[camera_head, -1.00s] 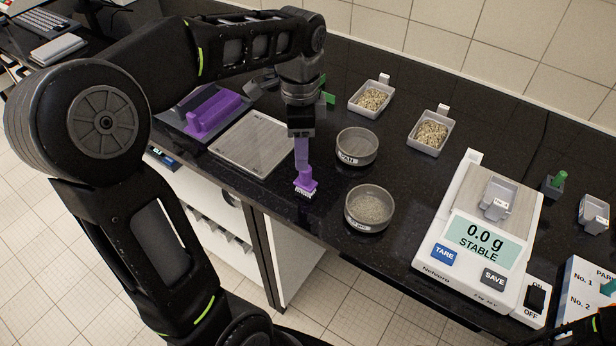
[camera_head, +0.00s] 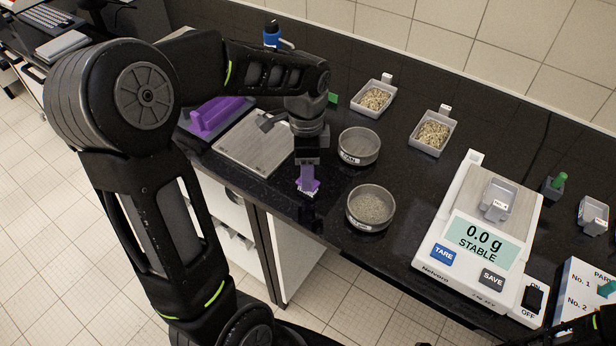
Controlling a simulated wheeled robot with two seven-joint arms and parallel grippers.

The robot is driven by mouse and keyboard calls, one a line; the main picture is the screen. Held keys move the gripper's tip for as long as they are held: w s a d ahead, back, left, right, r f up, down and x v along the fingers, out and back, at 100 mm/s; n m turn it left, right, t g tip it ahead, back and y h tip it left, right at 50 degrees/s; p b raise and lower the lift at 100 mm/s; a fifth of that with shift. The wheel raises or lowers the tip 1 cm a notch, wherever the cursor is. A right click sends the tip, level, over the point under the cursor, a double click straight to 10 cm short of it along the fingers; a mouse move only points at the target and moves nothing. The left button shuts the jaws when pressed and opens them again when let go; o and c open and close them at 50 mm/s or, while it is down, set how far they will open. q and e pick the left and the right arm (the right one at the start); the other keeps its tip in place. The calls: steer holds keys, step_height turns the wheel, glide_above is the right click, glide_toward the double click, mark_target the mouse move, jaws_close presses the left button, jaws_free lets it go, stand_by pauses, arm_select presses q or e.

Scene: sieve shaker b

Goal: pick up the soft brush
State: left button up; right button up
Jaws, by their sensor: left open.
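My left gripper (camera_head: 307,165) points down over the brush from above. Its jaws are open and sit around or just beside the upper handle, which they mostly hide. I cannot tell whether a finger touches the handle. My right gripper does not show clearly; only a dark piece is at the bottom right corner.
Close right of the brush are a sieve pan (camera_head: 359,146) and a sieve (camera_head: 370,208) with grey grains. A metal plate (camera_head: 253,143) lies to the left. Two sample trays (camera_head: 373,98) (camera_head: 432,133) stand behind. A scale (camera_head: 478,243) reading 0.0 g is at the right.

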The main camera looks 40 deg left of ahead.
arm_select(q)
steer(key=shift+f, duration=0.4)
jaws_close()
stand_by(0.6)
